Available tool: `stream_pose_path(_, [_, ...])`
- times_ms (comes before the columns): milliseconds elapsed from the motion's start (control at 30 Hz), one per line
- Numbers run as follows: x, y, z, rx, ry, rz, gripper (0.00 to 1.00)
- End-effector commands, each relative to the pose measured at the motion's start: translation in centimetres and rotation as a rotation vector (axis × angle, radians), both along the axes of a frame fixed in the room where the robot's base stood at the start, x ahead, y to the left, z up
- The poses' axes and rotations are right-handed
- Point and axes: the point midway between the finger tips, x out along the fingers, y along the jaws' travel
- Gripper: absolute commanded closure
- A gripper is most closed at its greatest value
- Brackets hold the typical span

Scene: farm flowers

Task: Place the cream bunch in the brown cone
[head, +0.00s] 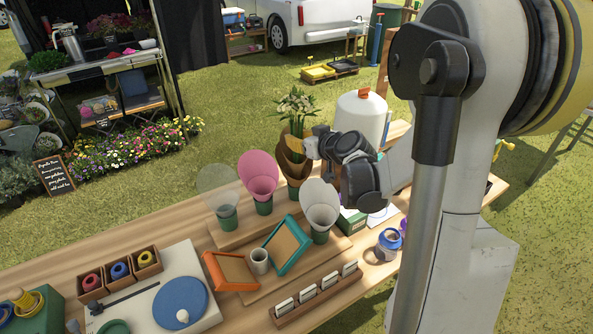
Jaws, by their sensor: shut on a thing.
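The cream bunch (296,107), small pale flowers with green leaves, stands upright above the brown cone (293,165). Its lower part is hidden by the cone's paper and my gripper, so how deep its stems sit cannot be told. The brown cone stands in a green base on the wooden riser, at the right of the back row. My gripper (311,147) is at the cone's upper right edge, just below the flowers, and is shut on the bunch. The fingertips are small and partly hidden here.
A pink cone (262,178), a clear cone (219,190) and a white cone (320,203) stand close by. A white dispenser (362,116) with an orange top is behind my gripper. Orange and teal frames (288,246) and a small cup (260,261) lie in front.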

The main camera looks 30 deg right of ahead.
Motion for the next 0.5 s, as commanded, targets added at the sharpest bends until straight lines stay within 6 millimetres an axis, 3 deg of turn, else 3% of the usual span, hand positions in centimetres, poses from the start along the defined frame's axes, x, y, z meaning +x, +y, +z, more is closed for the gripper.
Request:
stream_pose_path(33, [0.0,0.0,-1.1,0.0,0.0,0.0,1.0])
stream_pose_path(233, [0.0,0.0,-2.7,0.0,0.0,0.0,1.0])
stream_pose_path(400, [0.0,0.0,-5.3,0.0,0.0,0.0,1.0])
stream_pose_path(500, [0.0,0.0,-5.6,0.0,0.0,0.0,1.0])
